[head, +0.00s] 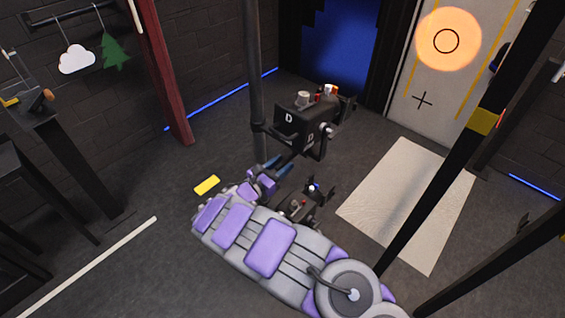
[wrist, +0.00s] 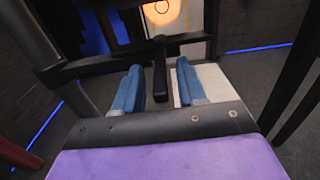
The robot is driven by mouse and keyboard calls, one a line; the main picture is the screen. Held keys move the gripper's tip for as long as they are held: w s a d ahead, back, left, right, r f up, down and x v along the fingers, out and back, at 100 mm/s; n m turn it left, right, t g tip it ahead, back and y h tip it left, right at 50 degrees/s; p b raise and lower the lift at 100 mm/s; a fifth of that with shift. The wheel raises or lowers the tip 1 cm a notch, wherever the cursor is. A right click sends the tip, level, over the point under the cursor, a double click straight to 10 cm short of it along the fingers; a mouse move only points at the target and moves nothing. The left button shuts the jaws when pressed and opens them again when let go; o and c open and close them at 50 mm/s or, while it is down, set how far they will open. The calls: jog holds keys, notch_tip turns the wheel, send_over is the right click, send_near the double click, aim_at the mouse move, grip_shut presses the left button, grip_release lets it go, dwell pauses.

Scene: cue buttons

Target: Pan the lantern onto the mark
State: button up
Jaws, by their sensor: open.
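The lantern (head: 300,125) is a black box marked D, fixed to a dark upright pole (head: 256,75). Its round orange light spot (head: 448,40), with a dark ring inside, falls high on a pale panel. The mark, a thin black cross (head: 422,100), is on that panel, below and left of the spot and outside it. My gripper (head: 274,168) is just below the lantern. In the wrist view my gripper (wrist: 161,88) has its blue fingers apart, with a dark bar (wrist: 160,68) between them. I cannot tell whether either finger touches it. The cross does not show in the wrist view.
A pale mat (head: 405,205) lies on the floor before the panel. Dark posts stand at the right, and a red post (head: 160,75) at the left. A yellow block (head: 207,185) is on the floor left of my arm. Open floor lies around it.

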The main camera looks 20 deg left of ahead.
jog(key=p+v, duration=0.2)
jog(key=v, duration=1.4)
jog(key=shift+a, duration=0.2)
jog(key=shift+w+f, duration=0.1)
jog(key=shift+f, duration=0.05)
